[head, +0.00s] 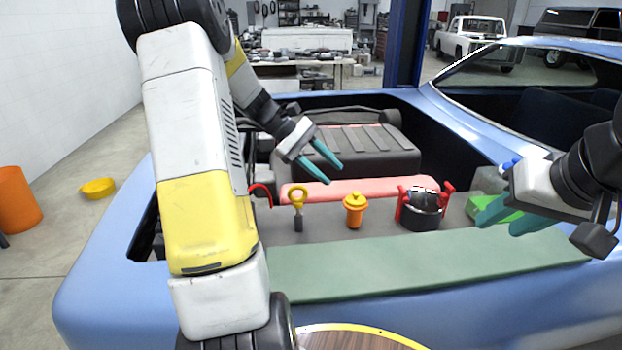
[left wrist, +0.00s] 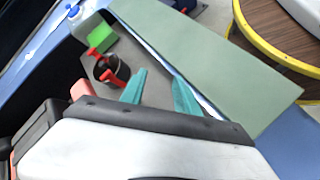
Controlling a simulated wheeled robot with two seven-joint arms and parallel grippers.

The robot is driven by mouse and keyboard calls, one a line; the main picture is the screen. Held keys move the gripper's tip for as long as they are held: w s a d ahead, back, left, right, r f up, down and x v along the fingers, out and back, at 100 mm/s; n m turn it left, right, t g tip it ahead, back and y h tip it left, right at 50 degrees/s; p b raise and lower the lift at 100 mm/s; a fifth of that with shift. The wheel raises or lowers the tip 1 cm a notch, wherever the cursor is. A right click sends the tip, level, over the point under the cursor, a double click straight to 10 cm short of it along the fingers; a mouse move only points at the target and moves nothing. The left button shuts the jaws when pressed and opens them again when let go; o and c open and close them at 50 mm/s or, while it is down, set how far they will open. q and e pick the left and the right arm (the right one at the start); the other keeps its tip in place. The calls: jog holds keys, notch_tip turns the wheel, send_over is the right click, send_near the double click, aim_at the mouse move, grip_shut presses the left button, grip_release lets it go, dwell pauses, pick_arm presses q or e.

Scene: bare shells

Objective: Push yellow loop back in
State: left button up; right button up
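The yellow loop (head: 298,195) stands upright on a short dark stem at the left of the grey panel, behind the green mat. Whether its stem is seated cannot be told. My left gripper (head: 334,173) is open and empty, above and to the right of the loop, clear of it. In the left wrist view its teal fingers (left wrist: 160,92) are spread with nothing between them, and the loop is not visible there. My right gripper (head: 498,228) is open at the right, beside a green block, far from the loop.
An orange cap (head: 354,210) and a black round part with red handles (head: 421,208) stand right of the loop. A red hook (head: 261,193) is close on its left. A green mat (head: 430,262) covers the car's front edge. A black engine cover (head: 345,150) lies behind.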

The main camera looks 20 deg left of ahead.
pick_arm(q)
jog(key=s+d+r+m+t+y, duration=0.2)
jog(key=s+r+m+y, duration=0.2)
jog(key=s, duration=0.4)
jog(key=s+d+r+m+t+y, duration=0.2)
jog(key=s+r+m+y, duration=0.15)
jog(key=s, duration=0.45)
jog(key=n, duration=2)
send_over(294, 186)
jog(key=s+a, duration=0.2)
jog(key=s, duration=0.1)
notch_tip(294, 186, down, 13)
jog(key=shift+m+g+h, duration=0.25)
jog(key=shift+g, duration=0.05)
jog(key=x, duration=0.7)
jog(key=shift+w+f, duration=0.15)
jog(key=shift+w, duration=0.05)
grip_shut()
